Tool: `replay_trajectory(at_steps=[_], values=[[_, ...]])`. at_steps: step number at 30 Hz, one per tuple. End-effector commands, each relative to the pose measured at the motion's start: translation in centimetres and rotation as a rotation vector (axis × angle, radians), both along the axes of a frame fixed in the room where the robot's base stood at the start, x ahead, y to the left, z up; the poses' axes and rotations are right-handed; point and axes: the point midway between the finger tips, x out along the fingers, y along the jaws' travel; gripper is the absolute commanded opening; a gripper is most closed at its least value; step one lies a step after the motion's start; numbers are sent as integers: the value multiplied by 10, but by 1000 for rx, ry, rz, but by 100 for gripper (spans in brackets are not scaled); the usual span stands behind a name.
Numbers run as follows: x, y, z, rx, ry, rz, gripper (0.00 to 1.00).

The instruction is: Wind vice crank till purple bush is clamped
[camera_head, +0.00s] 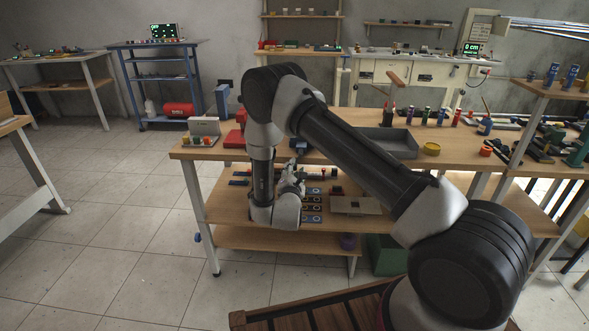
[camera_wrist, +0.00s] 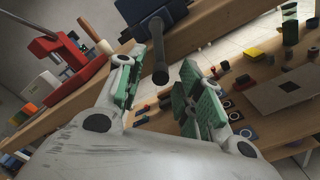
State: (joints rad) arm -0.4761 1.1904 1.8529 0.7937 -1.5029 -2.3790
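My gripper (camera_wrist: 168,84) is open, with green pads on both fingers. In the wrist view a dark blue vice (camera_wrist: 152,14) sits at the table edge at the top. A black crank rod (camera_wrist: 160,55) reaches down from it into the gap between my fingertips, with visible room on both sides. In the head view my gripper (camera_head: 292,180) is at the table's front edge, with the vice largely hidden behind my arm. I cannot make out the purple bush in the vice.
A red tool (camera_wrist: 68,55) stands left of the vice on the wooden table (camera_head: 345,155). Below the edge, a shelf holds small blocks and a grey plate (camera_wrist: 285,92) with a hole. A grey tray (camera_head: 388,142) and a yellow ring (camera_head: 432,149) are to the right.

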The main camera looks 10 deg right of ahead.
Motion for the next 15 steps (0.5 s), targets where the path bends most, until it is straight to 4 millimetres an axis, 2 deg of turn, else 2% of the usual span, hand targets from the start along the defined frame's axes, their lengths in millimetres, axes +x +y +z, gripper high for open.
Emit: replay_trajectory(at_steps=[4, 13, 15], values=[[14, -5, 0, 0, 0, 0, 36], [17, -6, 0, 0, 1, 1, 36], [17, -5, 0, 0, 1, 1, 25]])
